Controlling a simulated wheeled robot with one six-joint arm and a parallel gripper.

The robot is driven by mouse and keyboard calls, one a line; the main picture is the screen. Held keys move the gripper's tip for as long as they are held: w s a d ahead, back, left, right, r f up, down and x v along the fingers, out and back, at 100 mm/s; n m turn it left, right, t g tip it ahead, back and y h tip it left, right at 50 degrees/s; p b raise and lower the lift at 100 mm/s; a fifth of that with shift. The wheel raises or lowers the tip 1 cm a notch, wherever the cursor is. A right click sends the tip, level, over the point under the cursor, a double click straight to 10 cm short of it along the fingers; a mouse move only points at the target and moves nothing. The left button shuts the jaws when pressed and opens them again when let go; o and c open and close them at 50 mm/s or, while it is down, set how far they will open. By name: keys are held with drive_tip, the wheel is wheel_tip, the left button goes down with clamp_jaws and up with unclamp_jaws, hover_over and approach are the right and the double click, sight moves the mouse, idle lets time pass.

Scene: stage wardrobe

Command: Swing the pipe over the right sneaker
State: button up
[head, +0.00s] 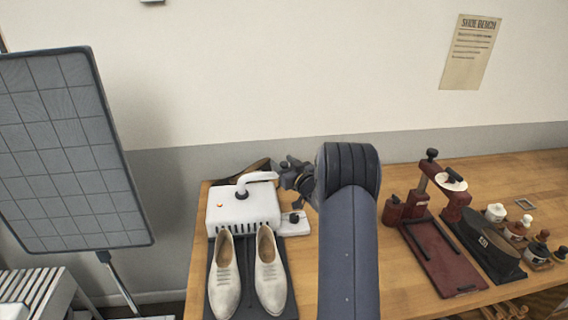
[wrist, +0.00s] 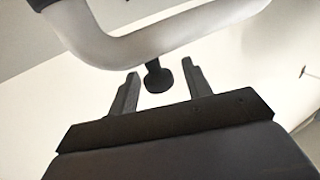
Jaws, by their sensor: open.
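A white machine (head: 228,212) stands at the left end of the bench. Its white bent pipe (head: 260,177) rises from a dark collar and points right, above the machine's right side. Two pale sneakers stand in front on a dark mat: the left sneaker (head: 225,278) and the right sneaker (head: 269,275). The pipe's end is behind the right sneaker, not above it. My gripper (head: 287,176) is at the pipe's free end. In the wrist view my open gripper (wrist: 160,85) has a dark knob (wrist: 157,76) between its fingertips, with the pipe (wrist: 150,42) just beyond; contact is unclear.
A small white box with a dark knob (head: 295,219) adjoins the machine's right side. A brown shoe (head: 244,173) lies behind it. A red press (head: 440,245), a black shoe-shaped block (head: 482,238) and several bottles stand at right. A grey gridded panel (head: 70,150) stands at left.

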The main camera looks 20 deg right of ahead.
drive_tip(key=shift+c, duration=0.4)
clamp_jaws()
drive_tip(key=shift+s+b, duration=0.15)
drive_tip(key=shift+b, duration=0.3)
